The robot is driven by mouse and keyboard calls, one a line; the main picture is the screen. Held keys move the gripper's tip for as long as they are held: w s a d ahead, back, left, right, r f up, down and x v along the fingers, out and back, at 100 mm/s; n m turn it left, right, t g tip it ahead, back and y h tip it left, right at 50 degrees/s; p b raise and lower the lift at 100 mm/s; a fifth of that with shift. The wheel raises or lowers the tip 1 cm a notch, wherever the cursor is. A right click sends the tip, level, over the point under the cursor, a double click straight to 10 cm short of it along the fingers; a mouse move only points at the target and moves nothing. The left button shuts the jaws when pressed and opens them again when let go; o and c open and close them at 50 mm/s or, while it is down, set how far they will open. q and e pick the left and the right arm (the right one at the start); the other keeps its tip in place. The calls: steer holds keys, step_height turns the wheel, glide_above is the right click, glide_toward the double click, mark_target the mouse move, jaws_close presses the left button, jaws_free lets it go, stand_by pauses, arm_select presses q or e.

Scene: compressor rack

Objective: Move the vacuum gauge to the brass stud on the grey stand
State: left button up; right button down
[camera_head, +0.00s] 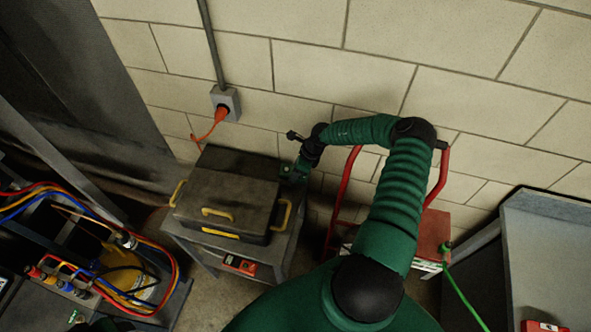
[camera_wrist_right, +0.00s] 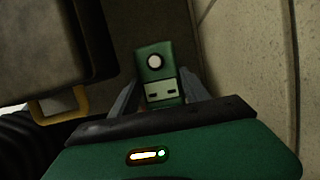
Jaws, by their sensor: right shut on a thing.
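My right gripper (camera_head: 297,170) hangs at the right edge of the dark case, near the wall, pointing down. In the right wrist view its two grey fingers (camera_wrist_right: 160,98) are shut on a green block with a white round spot and two pale slots, apparently the vacuum gauge (camera_wrist_right: 164,73). In the head view the gauge cannot be told apart from the green gripper. A grey stand (camera_head: 190,243) carries the dark case (camera_head: 225,187) with yellow handles. I cannot make out a brass stud. My left gripper is not in view.
An orange plug sits in a wall socket (camera_head: 225,103) behind the case. A red hand truck (camera_head: 341,195) stands behind my right arm. Coloured hoses (camera_head: 160,250) fill the lower left. A grey cabinet (camera_head: 550,250) stands at the right. The block wall is close to the gripper.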

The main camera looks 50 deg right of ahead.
steer(key=shift+d, duration=0.2)
steer(key=c, duration=0.6)
jaws_free()
steer(key=shift+r, duration=0.1)
steer(key=shift+c, duration=0.2)
steer(key=o, duration=0.4)
steer(key=shift+o, duration=0.2)
steer(key=shift+a, duration=0.1)
step_height(320, 180, up, 13)
steer(key=p, duration=1.2)
